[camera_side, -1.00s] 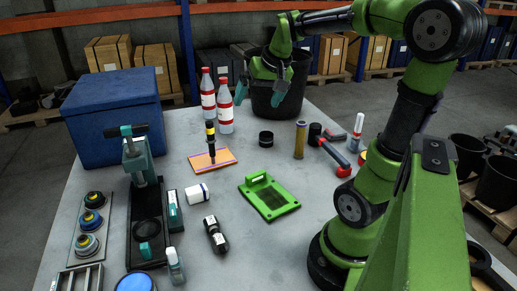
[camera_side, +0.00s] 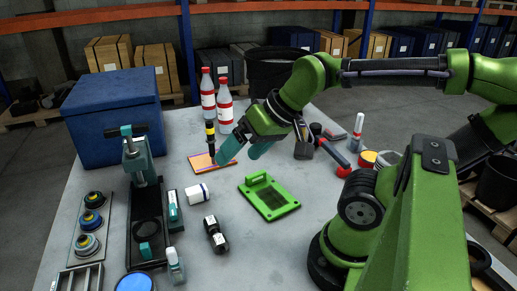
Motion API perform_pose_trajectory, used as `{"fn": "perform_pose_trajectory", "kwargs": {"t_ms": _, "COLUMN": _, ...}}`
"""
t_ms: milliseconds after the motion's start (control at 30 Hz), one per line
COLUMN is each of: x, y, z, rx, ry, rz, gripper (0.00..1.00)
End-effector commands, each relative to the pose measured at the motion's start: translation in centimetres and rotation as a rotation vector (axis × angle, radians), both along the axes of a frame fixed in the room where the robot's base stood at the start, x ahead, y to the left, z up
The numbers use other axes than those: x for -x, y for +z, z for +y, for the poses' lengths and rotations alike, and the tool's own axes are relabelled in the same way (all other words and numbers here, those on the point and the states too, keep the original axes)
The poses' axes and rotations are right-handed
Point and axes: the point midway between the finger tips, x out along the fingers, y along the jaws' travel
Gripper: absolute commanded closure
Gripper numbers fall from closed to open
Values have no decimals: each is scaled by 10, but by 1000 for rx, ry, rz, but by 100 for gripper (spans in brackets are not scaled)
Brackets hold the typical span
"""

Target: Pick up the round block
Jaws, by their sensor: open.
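No thing in view is plainly marked as the round block. A short black round piece that stood on the table behind the green plate is now hidden behind my gripper. My gripper (camera_side: 240,158) is open, its teal fingers apart and pointing down over the table. It hangs between the orange plate (camera_side: 203,165) and the green plate (camera_side: 269,198) with its raised handle. Nothing shows between the fingers. A white cylinder with a dark end (camera_side: 197,194) lies on its side to the lower left of the gripper.
A black-and-yellow screwdriver-like tool (camera_side: 210,136) stands upright at the orange plate. Two red-and-white bottles (camera_side: 225,112) stand behind it. A blue box (camera_side: 113,117) fills the back left.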

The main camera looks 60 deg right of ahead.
Motion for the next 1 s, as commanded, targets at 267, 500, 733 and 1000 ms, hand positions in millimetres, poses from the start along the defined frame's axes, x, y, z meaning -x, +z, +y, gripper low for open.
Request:
{"fn": "perform_pose_trajectory", "kwargs": {"t_ms": 267, "x": -49, "y": -21, "z": -87, "rx": -152, "ry": -389, "rz": 188, "gripper": 12}}
{"fn": "perform_pose_trajectory", "kwargs": {"t_ms": 500, "x": -86, "y": -45, "z": -229, "rx": -525, "ry": -1156, "rz": 306, "gripper": 12}}
{"fn": "perform_pose_trajectory", "kwargs": {"t_ms": 733, "x": -75, "y": -84, "z": -377, "rx": -948, "ry": -2026, "rz": 282, "gripper": 12}}
{"fn": "perform_pose_trajectory", "kwargs": {"t_ms": 1000, "x": -85, "y": -71, "z": -424, "rx": -1330, "ry": -2503, "rz": 158, "gripper": 12}}
